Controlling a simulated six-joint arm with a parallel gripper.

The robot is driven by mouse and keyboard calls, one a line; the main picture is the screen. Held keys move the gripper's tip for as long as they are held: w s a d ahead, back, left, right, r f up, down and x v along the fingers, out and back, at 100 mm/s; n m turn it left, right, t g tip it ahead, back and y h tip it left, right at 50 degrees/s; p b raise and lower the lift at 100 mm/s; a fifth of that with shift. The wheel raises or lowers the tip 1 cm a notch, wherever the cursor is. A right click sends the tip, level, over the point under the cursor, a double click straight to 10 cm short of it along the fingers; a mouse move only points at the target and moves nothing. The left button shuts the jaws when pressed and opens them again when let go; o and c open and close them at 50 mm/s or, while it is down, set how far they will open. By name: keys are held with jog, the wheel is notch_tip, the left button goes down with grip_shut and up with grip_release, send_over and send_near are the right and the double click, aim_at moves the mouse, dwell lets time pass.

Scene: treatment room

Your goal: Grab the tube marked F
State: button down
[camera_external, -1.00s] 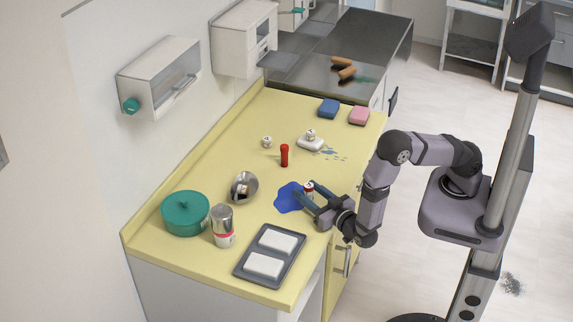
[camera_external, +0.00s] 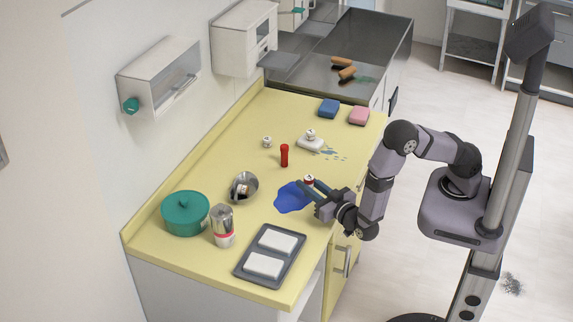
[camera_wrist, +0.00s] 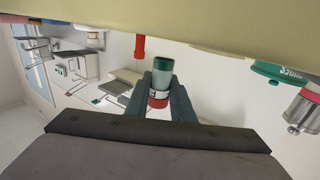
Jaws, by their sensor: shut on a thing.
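A small tube (camera_external: 309,181) with a red and white band is between the fingers of my gripper (camera_external: 312,191), over the right front of the yellow counter by a blue patch. In the wrist view the tube (camera_wrist: 159,77) has a clear green body, a dark green end and a white and red band bearing a dark letter. The letter is too small to read surely. My gripper (camera_wrist: 160,94) is shut on the tube, with one finger on each side. In the external view the fingers partly hide its lower part.
The blue patch (camera_external: 292,198) lies flat left of my gripper. A red cylinder (camera_external: 284,155) stands farther back.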

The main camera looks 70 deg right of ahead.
aim_at(309, 177)
jog(key=shift+r+b, duration=0.35)
jog(key=shift+r, duration=3.15)
jog(key=shift+d, duration=0.1)
